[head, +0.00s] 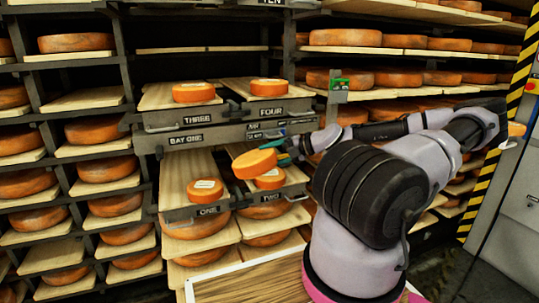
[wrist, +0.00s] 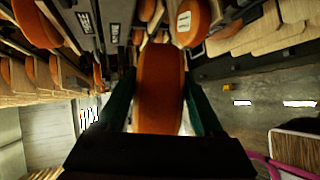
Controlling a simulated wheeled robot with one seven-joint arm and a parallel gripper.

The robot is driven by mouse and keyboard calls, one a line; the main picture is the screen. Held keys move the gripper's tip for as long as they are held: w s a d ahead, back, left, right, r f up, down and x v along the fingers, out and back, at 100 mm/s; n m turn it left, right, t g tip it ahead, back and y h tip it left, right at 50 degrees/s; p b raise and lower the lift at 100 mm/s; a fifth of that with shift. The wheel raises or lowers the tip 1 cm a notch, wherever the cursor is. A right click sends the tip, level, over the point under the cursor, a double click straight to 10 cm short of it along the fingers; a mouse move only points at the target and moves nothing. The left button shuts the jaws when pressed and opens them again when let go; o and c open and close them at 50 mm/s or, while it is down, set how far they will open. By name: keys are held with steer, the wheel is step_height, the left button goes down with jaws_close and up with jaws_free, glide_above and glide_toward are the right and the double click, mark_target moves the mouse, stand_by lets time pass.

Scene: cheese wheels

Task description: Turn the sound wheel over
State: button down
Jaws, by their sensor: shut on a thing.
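My gripper (head: 283,157) is shut on an orange cheese wheel (head: 255,163), held tilted above the board marked TWO (head: 297,188). In the wrist view the held wheel (wrist: 160,85) stands on edge between the two green fingers. A smaller wheel with a pale label (head: 270,180) sits on board TWO, just below the held one. Another labelled wheel (head: 205,190) lies flat on the board marked ONE (head: 174,186). Labelled wheels also lie on boards THREE (head: 194,93) and FOUR (head: 268,87). The pictures do not show which wheel is the sound one.
Racks of cheese wheels on planks stand at the left (head: 105,168) and back right (head: 345,38). A plain wooden top (head: 265,282) is in front, below the boards. A yellow-black striped post (head: 490,150) stands at the right. The back half of board ONE is clear.

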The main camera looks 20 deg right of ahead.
steer(key=shift+d+f+t+y, duration=0.1)
steer(key=shift+f+t+y, duration=0.15)
steer(key=shift+t+y, duration=0.3)
steer(key=shift+d+f+t+y, duration=0.1)
steer(key=shift+f+t+y, duration=0.2)
steer(key=shift+y, duration=0.35)
steer(key=shift+s+f+t+y, duration=0.1)
steer(key=shift+t+y, duration=0.25)
steer(key=shift+y, duration=0.05)
steer(key=shift+a, duration=0.1)
